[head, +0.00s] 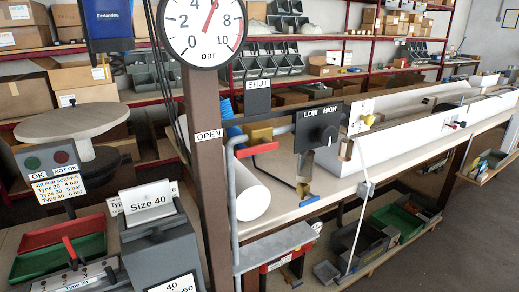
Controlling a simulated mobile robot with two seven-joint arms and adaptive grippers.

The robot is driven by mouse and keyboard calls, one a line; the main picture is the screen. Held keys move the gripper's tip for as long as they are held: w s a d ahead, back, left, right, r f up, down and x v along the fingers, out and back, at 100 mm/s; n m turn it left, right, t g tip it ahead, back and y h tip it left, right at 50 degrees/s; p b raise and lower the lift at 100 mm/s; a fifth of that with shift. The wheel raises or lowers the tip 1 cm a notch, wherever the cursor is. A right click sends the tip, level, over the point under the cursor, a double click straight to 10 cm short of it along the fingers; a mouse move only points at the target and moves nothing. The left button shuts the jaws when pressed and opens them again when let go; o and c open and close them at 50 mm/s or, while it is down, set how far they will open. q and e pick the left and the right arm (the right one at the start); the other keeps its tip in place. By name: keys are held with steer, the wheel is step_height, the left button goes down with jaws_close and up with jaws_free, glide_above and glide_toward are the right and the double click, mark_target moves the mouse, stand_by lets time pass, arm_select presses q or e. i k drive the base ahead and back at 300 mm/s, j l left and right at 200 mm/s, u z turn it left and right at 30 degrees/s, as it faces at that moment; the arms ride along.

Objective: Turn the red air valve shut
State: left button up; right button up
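The red valve lever (257,149) sits in front of a brass-coloured valve body (258,133) on the grey pipe, right of the brown post. The lever lies roughly level, tilted slightly up to the right. A SHUT sign (258,85) stands above the valve, and an OPEN sign (208,135) is on the post to its left. A round pressure gauge (201,30) tops the post, its red needle pointing up and slightly right, between 4 and 8 bar. Neither of my grippers shows in the head view.
A black LOW/HIGH box (320,127) with a knob is just right of the valve. A grey pipe (234,215) runs down beside the post (207,170). A white roll (252,198) lies behind. The grey Size 40 box (160,240) stands left of the post.

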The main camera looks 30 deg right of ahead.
mark_target(268, 145)
steer(key=z, duration=0.7)
